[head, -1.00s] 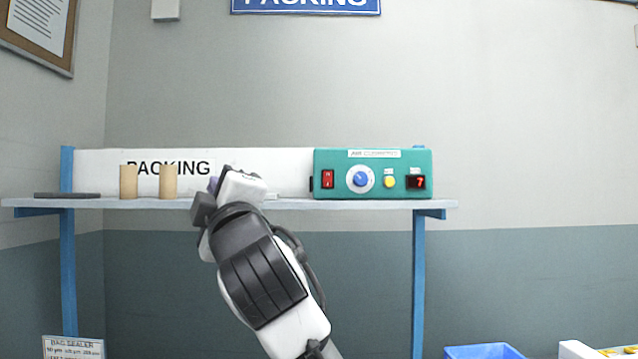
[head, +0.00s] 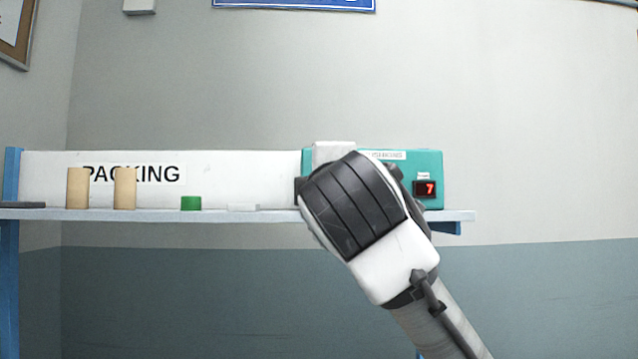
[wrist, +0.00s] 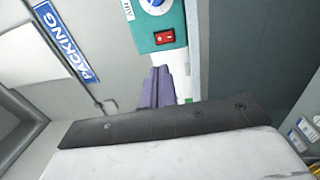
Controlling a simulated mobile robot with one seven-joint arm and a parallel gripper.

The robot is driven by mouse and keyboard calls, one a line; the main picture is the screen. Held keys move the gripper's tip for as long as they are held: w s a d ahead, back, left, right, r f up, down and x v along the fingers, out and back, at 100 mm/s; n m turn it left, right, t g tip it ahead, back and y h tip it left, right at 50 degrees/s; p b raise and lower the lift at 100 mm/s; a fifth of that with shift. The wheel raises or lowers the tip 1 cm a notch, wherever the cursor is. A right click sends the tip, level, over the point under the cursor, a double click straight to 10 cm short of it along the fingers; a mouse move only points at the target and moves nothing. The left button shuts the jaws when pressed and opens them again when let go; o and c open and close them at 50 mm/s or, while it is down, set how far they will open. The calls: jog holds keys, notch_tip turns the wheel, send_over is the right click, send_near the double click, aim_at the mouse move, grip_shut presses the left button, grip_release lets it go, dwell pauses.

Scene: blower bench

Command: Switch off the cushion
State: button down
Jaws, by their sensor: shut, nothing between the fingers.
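The teal air cushion box (head: 430,165) stands on the right part of the shelf, its red display (head: 425,188) lit with a 7. My arm hides its switch and knob in the head view. In the wrist view the teal box (wrist: 148,38) shows its red rocker switch (wrist: 165,38) and part of the blue knob (wrist: 155,3). My gripper (wrist: 159,70) shows there as purple fingers, shut and empty, just below the switch in the picture. I cannot tell whether they touch the panel. The fingers are hidden in the head view.
The shelf (head: 265,215) also bears two tan cylinders (head: 78,188), a small green block (head: 191,203), a flat white piece (head: 243,207) and a dark flat item (head: 22,205). A white PACKING panel (head: 235,175) stands behind them.

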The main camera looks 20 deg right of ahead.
jog(key=p+x, duration=0.4)
jog(key=x, duration=1)
